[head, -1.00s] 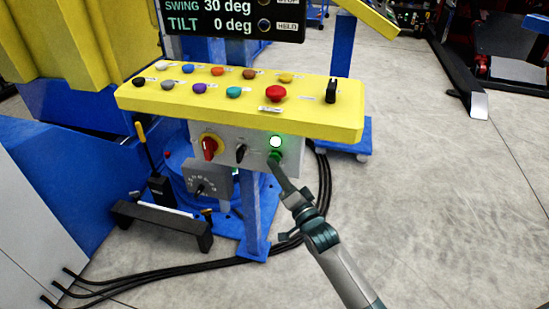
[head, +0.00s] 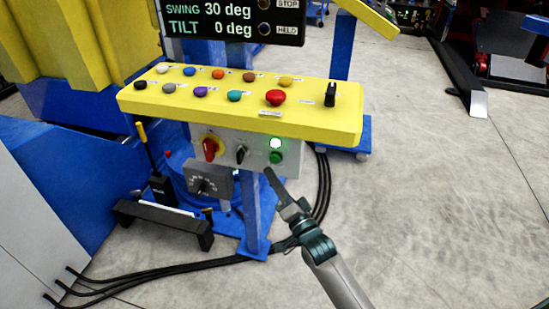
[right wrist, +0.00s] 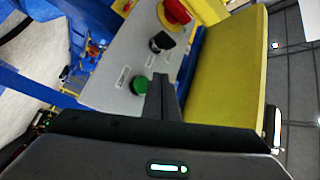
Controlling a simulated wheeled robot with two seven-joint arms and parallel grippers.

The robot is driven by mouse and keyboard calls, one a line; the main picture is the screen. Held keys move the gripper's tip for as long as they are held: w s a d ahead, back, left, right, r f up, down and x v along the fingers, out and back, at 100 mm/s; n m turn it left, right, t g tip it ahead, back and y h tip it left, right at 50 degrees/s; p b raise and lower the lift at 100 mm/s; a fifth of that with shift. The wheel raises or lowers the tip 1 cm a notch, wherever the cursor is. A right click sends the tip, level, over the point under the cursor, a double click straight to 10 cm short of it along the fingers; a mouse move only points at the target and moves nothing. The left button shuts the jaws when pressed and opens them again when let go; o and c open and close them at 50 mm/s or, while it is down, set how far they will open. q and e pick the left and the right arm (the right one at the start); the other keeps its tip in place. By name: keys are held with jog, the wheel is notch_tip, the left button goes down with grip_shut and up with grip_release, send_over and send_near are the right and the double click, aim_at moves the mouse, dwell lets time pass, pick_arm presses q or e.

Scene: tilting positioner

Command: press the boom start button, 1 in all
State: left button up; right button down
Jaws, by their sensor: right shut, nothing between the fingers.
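A green push button (head: 276,157) sits on the grey front panel under the yellow console. The button labels are too small to read, so I cannot tell by name which is boom start. My right gripper (head: 268,172) is shut and empty, its tip just below the green button and apart from it in the head view. In the right wrist view, the green button (right wrist: 140,85) shows just left of the shut fingers (right wrist: 160,92). My left gripper is not in view.
The yellow console (head: 240,106) carries several coloured buttons, a red mushroom button (head: 275,97) and a black lever switch (head: 330,94). A red rotary switch (head: 210,149) and a black knob (head: 241,154) share the front panel. The display (head: 235,20) reads swing 30, tilt 0.

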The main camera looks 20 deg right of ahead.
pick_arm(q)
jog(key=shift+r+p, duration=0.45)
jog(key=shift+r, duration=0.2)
pick_arm(e)
jog(key=shift+s+a, duration=0.4)
jog(key=shift+s, duration=0.2)
jog(key=shift+s+a, duration=0.35)
jog(key=shift+s, duration=0.2)
